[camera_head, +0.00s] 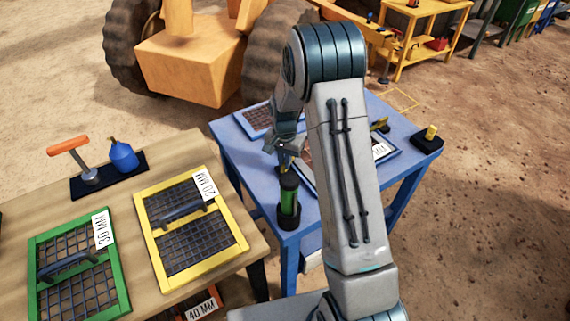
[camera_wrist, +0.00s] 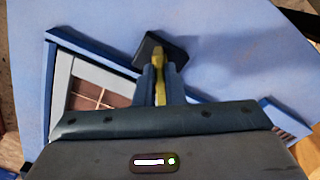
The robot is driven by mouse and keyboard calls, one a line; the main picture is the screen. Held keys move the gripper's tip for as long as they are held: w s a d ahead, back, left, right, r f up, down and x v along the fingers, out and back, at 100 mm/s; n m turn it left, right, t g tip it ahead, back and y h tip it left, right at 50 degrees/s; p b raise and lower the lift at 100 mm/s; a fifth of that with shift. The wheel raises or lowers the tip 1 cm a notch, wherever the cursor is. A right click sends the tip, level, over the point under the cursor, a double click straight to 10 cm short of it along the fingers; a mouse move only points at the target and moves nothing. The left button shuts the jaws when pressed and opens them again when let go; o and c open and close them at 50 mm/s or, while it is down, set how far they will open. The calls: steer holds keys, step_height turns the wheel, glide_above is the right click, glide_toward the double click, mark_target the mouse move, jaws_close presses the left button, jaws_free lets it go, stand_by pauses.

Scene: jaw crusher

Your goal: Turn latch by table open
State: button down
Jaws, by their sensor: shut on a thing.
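The latch has a yellow handle (camera_wrist: 159,58) on a dark base plate (camera_wrist: 177,45), seen in the wrist view. My gripper (camera_wrist: 160,78) is shut on the yellow handle, with a finger on each side of it. In the head view my gripper (camera_head: 286,148) is low over the blue table (camera_head: 233,148), behind the green cylinder. A bit of yellow shows just under the fingers there; the rest of the latch is hidden by the cylinder and my arm.
A green cylinder with black ends (camera_head: 289,200) stands at the table's near corner. A blue-framed screen (camera_wrist: 95,51) lies beside the latch. Another yellow-handled piece (camera_head: 430,132) sits at the right. A wooden table with a yellow-framed screen (camera_head: 160,245) is at left.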

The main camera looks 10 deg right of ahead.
steer(key=n+b, duration=0.2)
steer(key=n, duration=0.3)
steer(key=shift+n, duration=0.3)
steer(key=n+b, duration=0.1)
steer(key=n, duration=0.4)
steer(key=shift+r, duration=0.1)
steer(key=shift+w+n, duration=0.1)
steer(key=shift+n, duration=0.3)
steer(key=c, duration=1.5)
jaws_free()
step_height(320, 180, up, 14)
steer(key=shift+f, duration=0.1)
